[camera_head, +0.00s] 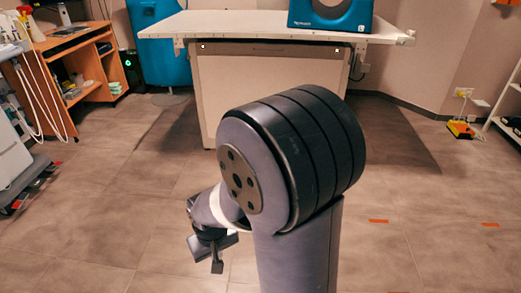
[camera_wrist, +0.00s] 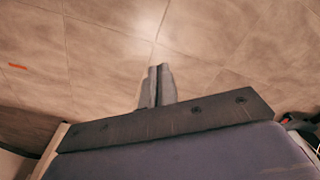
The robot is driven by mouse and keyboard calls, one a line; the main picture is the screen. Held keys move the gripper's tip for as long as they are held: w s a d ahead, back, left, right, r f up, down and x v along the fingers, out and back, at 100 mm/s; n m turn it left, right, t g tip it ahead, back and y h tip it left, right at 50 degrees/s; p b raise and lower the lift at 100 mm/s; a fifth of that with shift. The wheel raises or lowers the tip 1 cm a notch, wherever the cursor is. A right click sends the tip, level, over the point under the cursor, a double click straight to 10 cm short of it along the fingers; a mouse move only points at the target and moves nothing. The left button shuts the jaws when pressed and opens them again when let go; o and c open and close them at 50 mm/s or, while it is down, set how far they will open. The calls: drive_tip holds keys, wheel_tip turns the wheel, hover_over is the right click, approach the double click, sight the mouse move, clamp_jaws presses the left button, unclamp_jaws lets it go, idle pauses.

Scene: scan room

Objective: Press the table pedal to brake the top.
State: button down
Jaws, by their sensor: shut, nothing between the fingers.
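The table (camera_head: 215,24) stands ahead in the head view, with a white top on a pale, boxy base. No pedal can be made out in either view; my arm hides part of the floor in front of the base. My gripper (camera_head: 217,266) hangs low over the floor, left of my arm's large dark joint and well short of the table. In the wrist view its two fingers (camera_wrist: 160,73) are together with nothing between them, over bare floor tiles.
A teal scanner part (camera_head: 332,14) sits on the tabletop. A wooden desk (camera_head: 85,62) and a pale cart (camera_head: 12,150) stand at left. A yellow-red device (camera_head: 460,129) lies on the floor at right, near white shelves (camera_head: 508,115). Floor before the table looks clear.

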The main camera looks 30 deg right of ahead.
drive_tip(key=w+a+f+b, duration=0.15)
drive_tip(key=w+f, duration=0.25)
drive_tip(key=f, duration=0.4)
drive_tip(key=w+a+f+b, duration=0.1)
drive_tip(key=w+a+f, duration=0.2)
drive_tip(key=w+f, duration=0.35)
drive_tip(key=a+f, duration=0.2)
drive_tip(key=f, duration=0.8)
drive_tip(key=a+f+b, duration=0.1)
drive_tip(key=a+f, duration=0.2)
drive_tip(key=f, duration=0.7)
drive_tip(key=shift+f+m+b, duration=0.3)
drive_tip(key=shift+f, duration=0.1)
drive_tip(key=shift+d, duration=0.15)
